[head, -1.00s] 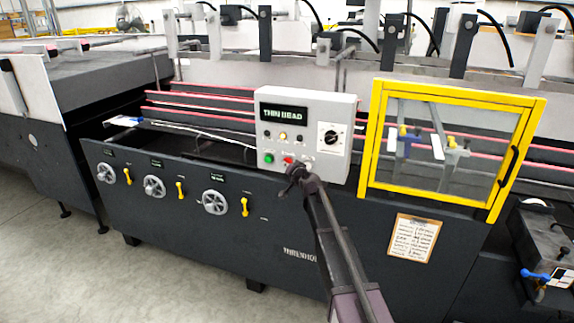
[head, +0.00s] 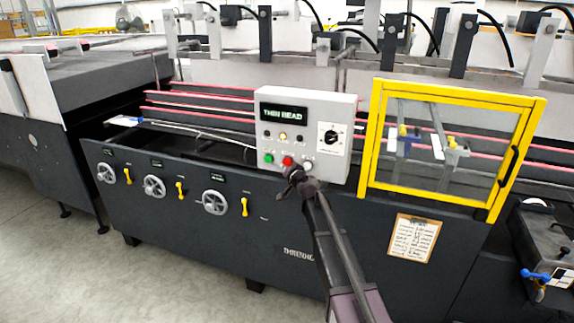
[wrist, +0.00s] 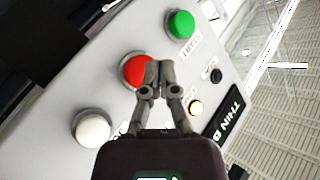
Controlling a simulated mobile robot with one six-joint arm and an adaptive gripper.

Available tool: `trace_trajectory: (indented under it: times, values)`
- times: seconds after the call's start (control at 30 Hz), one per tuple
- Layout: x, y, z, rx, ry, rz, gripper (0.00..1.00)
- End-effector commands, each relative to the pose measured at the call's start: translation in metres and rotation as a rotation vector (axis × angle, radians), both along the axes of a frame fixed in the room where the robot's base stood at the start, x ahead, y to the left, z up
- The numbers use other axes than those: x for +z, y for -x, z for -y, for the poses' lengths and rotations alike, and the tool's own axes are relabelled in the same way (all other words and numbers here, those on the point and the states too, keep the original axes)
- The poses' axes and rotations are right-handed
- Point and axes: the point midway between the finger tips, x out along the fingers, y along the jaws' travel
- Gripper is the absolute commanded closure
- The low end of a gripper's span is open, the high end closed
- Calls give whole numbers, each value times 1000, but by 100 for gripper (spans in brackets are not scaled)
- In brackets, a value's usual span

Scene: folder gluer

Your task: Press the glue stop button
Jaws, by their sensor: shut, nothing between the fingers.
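The grey control box (head: 343,112) is fixed to the front of the machine, with a display reading THIN BEAD. Along its lower edge are a green button (head: 268,158), a red button (head: 287,161) and a white button (head: 307,165). My gripper (head: 292,175) is shut and empty, just below the red and white buttons in the head view. In the wrist view, the closed fingertips (wrist: 158,66) overlap the right edge of the red button (wrist: 134,72). I cannot tell if they touch it. The label by the red button is not readable.
A dark selector knob (head: 331,136) and a lit yellow lamp (head: 283,136) are on the same box. A yellow-framed clear guard (head: 376,140) stands to the right. Handwheels (head: 215,202) and yellow levers line the dark front panel to the left.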

Motion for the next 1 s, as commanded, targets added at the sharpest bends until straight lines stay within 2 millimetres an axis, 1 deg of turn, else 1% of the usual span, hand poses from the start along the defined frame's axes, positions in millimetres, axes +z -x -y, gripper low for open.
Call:
trace_trajectory:
  times: [0.6,0.77,1.0]
  values:
    - [0,40,-14,0,0,0,100]
    - [0,45,-16,0,-1,0,100]
    - [0,45,-16,0,-1,0,100]
